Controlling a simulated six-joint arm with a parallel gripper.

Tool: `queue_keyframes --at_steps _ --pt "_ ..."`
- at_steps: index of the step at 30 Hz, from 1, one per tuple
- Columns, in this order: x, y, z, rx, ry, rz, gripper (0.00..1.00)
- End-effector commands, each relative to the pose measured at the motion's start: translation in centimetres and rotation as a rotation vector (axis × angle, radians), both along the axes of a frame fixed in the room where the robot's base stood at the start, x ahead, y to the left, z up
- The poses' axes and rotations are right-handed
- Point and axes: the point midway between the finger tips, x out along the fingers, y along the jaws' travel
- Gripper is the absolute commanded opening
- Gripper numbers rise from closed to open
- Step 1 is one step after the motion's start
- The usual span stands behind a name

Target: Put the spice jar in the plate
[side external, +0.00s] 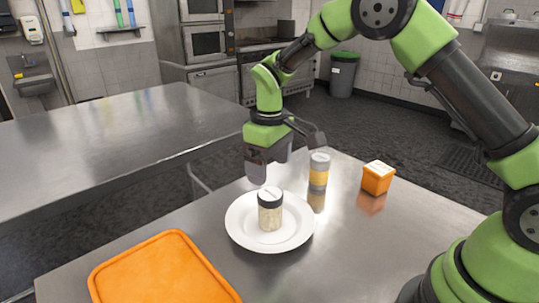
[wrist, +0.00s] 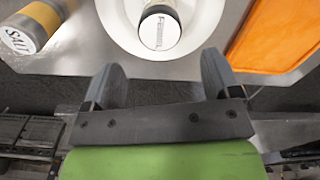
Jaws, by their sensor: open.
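The spice jar (side external: 270,211), clear with pale contents and a dark lid with a white label on top, stands upright in the white plate (side external: 239,231). In the wrist view the jar's lid (wrist: 160,30) shows at the top middle, inside the plate (wrist: 117,27). My gripper (side external: 270,168) is open and empty, pointing down above the plate's far edge. It is apart from the jar. In the wrist view both fingers of my gripper (wrist: 162,76) are spread with nothing between them, and the jar lies beyond their tips.
A salt shaker (side external: 319,172) with a yellow band stands right of the plate, its label readable in the wrist view (wrist: 30,30). An orange box (side external: 378,178) stands farther right. An orange board (side external: 165,272) lies at front left. The steel table (side external: 345,235) is clear at right front.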

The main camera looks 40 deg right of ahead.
Motion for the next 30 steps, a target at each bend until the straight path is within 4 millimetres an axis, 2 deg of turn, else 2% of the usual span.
queue_keyframes --at_steps 3,11,14,16,20,24,27,30 --pt "0.0 0.0 1.4 0.001 -0.002 0.001 0.83" --pt "-0.1 0.0 2.4 0.002 -0.005 -0.004 0.83" --pt "-0.7 0.0 4.1 0.013 -0.035 -0.031 0.83" --pt "-1.6 -0.1 6.2 0.029 -0.072 -0.067 0.83" --pt "-4.8 -0.3 11.0 0.076 -0.166 -0.165 0.83" --pt "-9.2 -0.4 15.0 0.135 -0.269 -0.276 0.83" --pt "-12.7 -0.5 16.8 0.183 -0.341 -0.355 0.83" --pt "-16.2 -0.5 17.8 0.234 -0.410 -0.429 0.83"
